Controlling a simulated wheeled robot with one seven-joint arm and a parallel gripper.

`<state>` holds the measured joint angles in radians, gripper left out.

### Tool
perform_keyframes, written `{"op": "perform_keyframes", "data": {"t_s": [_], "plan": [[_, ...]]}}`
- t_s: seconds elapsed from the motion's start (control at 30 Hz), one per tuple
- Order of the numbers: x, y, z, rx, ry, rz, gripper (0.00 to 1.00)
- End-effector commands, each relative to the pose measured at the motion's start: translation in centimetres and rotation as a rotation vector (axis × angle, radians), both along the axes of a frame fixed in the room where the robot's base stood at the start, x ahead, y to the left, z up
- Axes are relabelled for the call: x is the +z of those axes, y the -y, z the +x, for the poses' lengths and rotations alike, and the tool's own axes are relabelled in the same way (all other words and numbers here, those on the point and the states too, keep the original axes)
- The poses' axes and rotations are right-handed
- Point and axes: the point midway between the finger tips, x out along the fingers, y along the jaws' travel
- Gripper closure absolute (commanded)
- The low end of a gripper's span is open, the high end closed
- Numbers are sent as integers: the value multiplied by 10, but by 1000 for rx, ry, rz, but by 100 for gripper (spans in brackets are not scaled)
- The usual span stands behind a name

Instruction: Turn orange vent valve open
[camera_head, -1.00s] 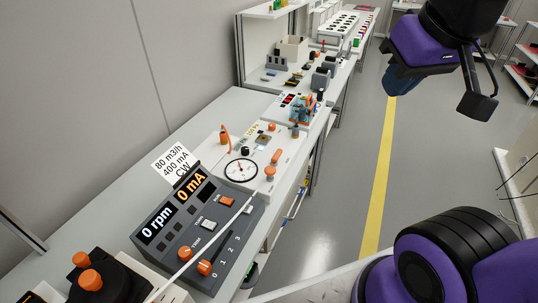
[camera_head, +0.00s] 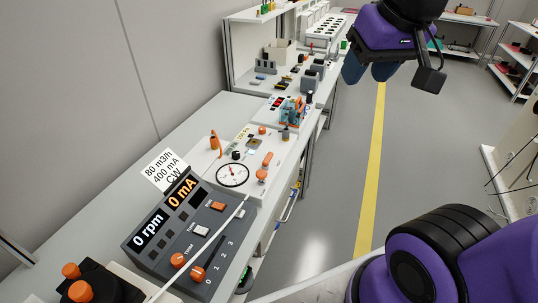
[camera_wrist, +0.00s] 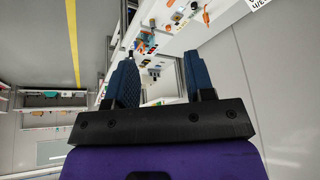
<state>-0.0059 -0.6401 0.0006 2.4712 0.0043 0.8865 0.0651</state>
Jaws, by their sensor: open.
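A white panel (camera_head: 205,163) with a round dial gauge (camera_head: 233,174) stands on the bench in the middle of the head view. It carries several orange parts: an upright orange handle (camera_head: 214,142), an orange lever (camera_head: 267,159) and an orange knob (camera_head: 262,175). I cannot tell which of them is the vent valve. My gripper (camera_head: 368,71) is up at the top right, over the aisle side of the bench and well apart from the panel. In the wrist view my gripper (camera_wrist: 158,82) has its blue fingers spread with nothing between them.
A dark grey control box (camera_head: 190,235) with displays, switches and orange knobs stands nearer on the bench. A white cable crosses it. A blue-orange device (camera_head: 291,109) stands beyond the gauge panel. Free floor with a yellow line (camera_head: 372,165) lies right of the bench.

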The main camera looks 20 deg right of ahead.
Motion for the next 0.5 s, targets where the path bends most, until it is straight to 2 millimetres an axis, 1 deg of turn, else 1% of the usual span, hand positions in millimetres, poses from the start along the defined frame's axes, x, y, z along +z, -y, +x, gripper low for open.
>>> {"op": "perform_keyframes", "data": {"t_s": [0.03,0.27,0.37,0.5], "plan": [[-1,0,16,-17,-18,9,51],[-8,-2,81,-104,-78,48,51],[-17,-3,109,-144,-104,62,51],[-33,-4,150,-199,-140,80,51]]}}
